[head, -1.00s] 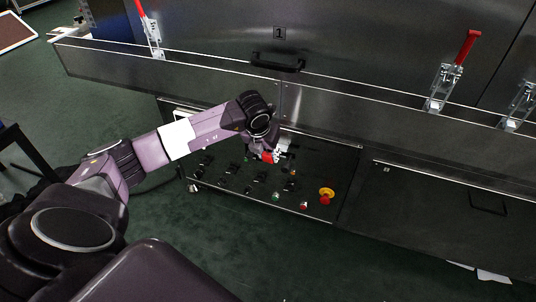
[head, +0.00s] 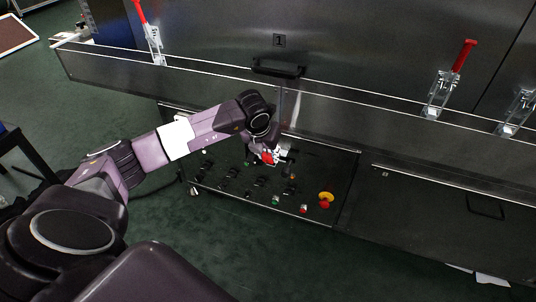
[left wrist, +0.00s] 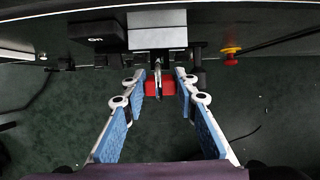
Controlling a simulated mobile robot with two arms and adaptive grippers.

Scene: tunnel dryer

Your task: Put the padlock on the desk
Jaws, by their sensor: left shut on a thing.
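A red padlock (left wrist: 160,88) with a metal shackle is between the blue-padded fingers of my left gripper (left wrist: 160,90) in the left wrist view. In the head view the padlock (head: 267,157) is a small red spot beside my left gripper (head: 274,155), over the panel's upper part. My right gripper is not in view.
The control panel (head: 240,188) carries several dark knobs and coloured buttons, with a yellow-and-red emergency stop (head: 326,198) at its right. Metal dryer walls with red-handled clamps (head: 464,56) stand behind. A dark table-like piece (head: 28,150) is at the left edge. Green floor is open in front.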

